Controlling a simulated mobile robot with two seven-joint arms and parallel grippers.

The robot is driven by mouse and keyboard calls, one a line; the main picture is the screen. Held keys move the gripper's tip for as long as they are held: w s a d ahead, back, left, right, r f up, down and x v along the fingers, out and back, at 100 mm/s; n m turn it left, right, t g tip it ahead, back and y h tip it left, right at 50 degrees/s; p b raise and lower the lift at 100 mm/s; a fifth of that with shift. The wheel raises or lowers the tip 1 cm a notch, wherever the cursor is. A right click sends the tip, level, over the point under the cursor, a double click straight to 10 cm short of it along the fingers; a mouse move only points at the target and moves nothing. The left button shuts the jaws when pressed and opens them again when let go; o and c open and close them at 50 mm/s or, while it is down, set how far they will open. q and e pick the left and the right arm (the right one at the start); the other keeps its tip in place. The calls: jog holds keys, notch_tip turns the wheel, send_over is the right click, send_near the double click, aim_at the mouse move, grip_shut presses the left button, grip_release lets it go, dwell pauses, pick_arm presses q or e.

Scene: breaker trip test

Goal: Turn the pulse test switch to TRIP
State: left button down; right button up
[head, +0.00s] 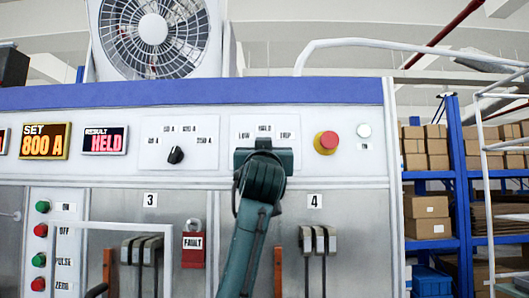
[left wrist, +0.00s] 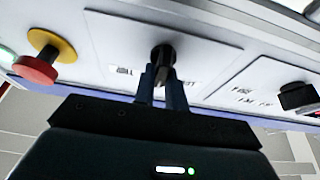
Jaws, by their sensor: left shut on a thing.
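The pulse test switch is a small black knob (left wrist: 163,52) on a white plate (head: 240,125) lettered LOW, HELD and TRIP. My left gripper (head: 264,152) is in front of that plate in the head view and hides the knob there. In the left wrist view my left gripper's fingers (left wrist: 162,78) are shut on the knob, one on each side. I cannot tell which mark the knob points at. The result display (head: 104,140) reads HELD, and the set display (head: 44,141) reads 800 A. My right gripper is not in view.
A red emergency button (head: 326,142) on a yellow collar is just right of the switch plate. Another black selector knob (head: 176,155) is to the left. Below are breaker levers (head: 318,240), a red FAULT tag (head: 193,250) and push buttons (head: 42,206).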

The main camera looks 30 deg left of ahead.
pick_arm(q)
jog(key=shift+d+m+t+h, duration=0.1)
jog(key=shift+m+t+h, duration=0.1)
jog(key=shift+m+h, duration=1.35)
jog(key=shift+m+t+h, duration=0.2)
jog(key=shift+m+h, duration=0.3)
jog(key=shift+m, duration=2.1)
jog(key=shift+d+m+t+h, duration=0.1)
jog(key=shift+m+t+h, duration=0.1)
jog(key=shift+m+h, duration=1.35)
jog(key=shift+f+m+y, duration=0.1)
jog(key=shift+m+y, duration=0.4)
jog(key=shift+m, duration=0.2)
jog(key=c, duration=1.4)
grip_release()
jog(key=shift+c, duration=0.2)
